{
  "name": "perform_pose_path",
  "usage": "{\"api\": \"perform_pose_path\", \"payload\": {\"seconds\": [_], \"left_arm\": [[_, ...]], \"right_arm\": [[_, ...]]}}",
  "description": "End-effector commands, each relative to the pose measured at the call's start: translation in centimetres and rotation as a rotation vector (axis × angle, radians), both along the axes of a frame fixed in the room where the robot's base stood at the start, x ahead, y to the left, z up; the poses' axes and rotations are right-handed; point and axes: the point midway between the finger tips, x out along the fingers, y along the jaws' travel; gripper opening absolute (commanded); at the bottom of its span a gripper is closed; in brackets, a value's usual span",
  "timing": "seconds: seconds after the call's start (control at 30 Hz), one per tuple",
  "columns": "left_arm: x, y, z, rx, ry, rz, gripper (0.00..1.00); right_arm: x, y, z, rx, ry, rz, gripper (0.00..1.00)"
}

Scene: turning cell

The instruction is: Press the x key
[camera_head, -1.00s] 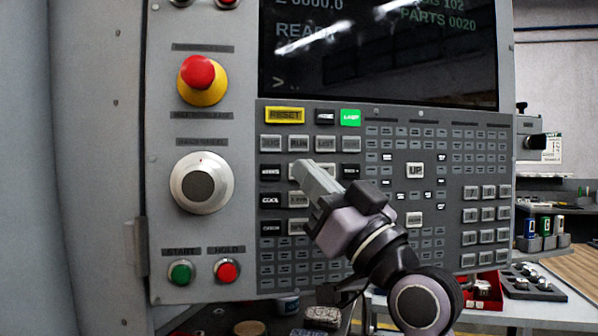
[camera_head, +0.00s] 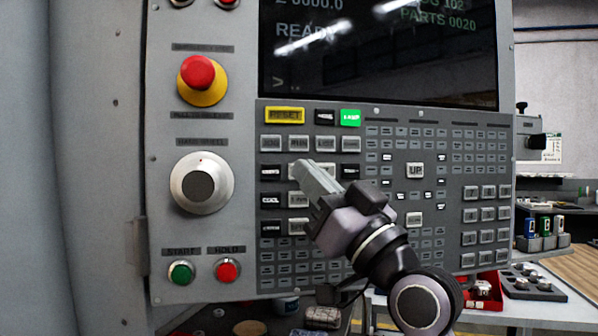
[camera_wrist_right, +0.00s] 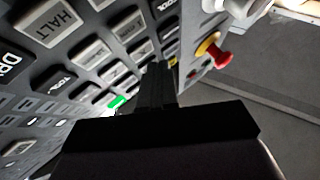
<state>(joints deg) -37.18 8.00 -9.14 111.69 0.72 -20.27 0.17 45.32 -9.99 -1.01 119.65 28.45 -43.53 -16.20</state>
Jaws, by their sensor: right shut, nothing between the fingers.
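The control panel (camera_head: 345,265) carries rows of small grey, white and black keys, and most labels are too small or blurred to read, so I cannot tell which one is the x key. My right gripper (camera_head: 301,170) is shut and empty. Its tips are over a light key in the left key block, just right of a black key (camera_head: 270,172); whether they touch it I cannot tell. The fingers hide part of this block. In the right wrist view the shut fingers (camera_wrist_right: 158,85) point at the key rows, with a HALT key (camera_wrist_right: 52,22) at upper left. My left gripper is not in view.
A red emergency stop (camera_head: 199,76), a handwheel (camera_head: 201,184), a green start button (camera_head: 180,272) and a red hold button (camera_head: 227,270) lie left of the keys. A yellow RESET key (camera_head: 285,115) and a dark screen (camera_head: 380,60) are above. A bench with trays stands at right.

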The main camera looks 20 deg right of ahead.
Motion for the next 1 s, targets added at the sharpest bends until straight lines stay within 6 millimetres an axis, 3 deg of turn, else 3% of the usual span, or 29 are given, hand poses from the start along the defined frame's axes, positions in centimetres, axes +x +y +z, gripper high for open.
{"api": "perform_pose_path", "payload": {"seconds": [1.0], "left_arm": [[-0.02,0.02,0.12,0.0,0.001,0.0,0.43]], "right_arm": [[0.96,-0.06,0.01,0.0,0.0,0.0,0.0]]}}
